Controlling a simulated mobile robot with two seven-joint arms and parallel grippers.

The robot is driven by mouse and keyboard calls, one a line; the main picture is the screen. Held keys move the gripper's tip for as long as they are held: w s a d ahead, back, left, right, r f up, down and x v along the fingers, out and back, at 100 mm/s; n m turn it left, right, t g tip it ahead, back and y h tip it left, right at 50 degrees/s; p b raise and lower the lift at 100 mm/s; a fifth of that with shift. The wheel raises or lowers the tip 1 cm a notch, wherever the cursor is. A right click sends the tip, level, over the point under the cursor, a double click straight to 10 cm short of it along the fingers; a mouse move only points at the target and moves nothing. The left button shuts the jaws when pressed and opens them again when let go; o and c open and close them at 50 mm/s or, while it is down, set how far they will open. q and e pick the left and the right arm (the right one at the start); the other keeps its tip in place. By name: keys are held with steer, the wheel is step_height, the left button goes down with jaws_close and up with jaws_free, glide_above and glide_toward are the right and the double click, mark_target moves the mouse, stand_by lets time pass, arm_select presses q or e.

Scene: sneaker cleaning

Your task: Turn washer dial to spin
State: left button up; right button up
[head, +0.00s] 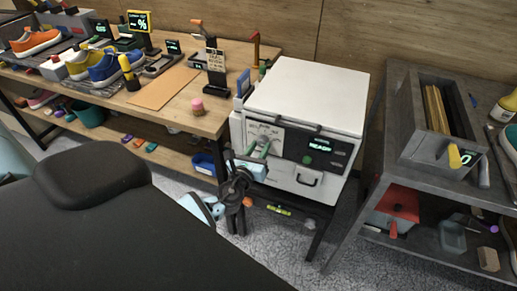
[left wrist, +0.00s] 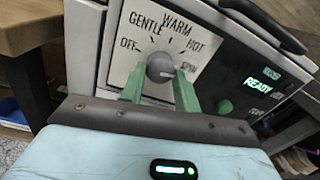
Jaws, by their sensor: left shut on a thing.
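The washer (head: 308,98) is a white box with a control panel on its front, and its display reads READY. In the left wrist view the grey dial knob (left wrist: 159,66) sits among the labels OFF, GENTLE, WARM, HOT and a partly covered SPIN. My left gripper (head: 257,148) is at the panel. In the left wrist view its green fingers (left wrist: 160,80) are shut on the knob, one on each side. I cannot tell which label the knob points to. My right gripper is not in view.
A green button (left wrist: 225,107) sits right of the dial, and a handle (head: 307,179) is lower on the front. A wooden bench (head: 215,122) with sneakers stands at left. A grey shelf (head: 394,95) with a bin stands close at right.

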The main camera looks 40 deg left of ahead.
arm_select(q)
steer(key=o, duration=1)
steer(key=shift+c, duration=0.2)
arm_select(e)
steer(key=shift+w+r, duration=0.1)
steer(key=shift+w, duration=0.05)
arm_select(q)
steer(key=v, duration=0.8)
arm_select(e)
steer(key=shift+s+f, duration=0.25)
arm_select(q)
steer(key=s+d+f+n+g+h+p, duration=0.1)
steer(key=s+d+f+n+g+h, duration=0.1)
steer(key=s+n, duration=0.7)
steer(key=s+d+f+n+g+h+p, duration=0.1)
steer(key=s+d+f+n+g, duration=0.3)
steer(key=s+n, duration=0.6)
steer(key=s+d+f+n+g+h, duration=0.2)
steer(key=s+d+f+n, duration=0.4)
steer(key=s+n, duration=0.4)
steer(key=shift+d+f+n+g+h+p, duration=0.4)
steer(key=shift+f+g, duration=0.1)
steer(key=shift+f, duration=0.4)
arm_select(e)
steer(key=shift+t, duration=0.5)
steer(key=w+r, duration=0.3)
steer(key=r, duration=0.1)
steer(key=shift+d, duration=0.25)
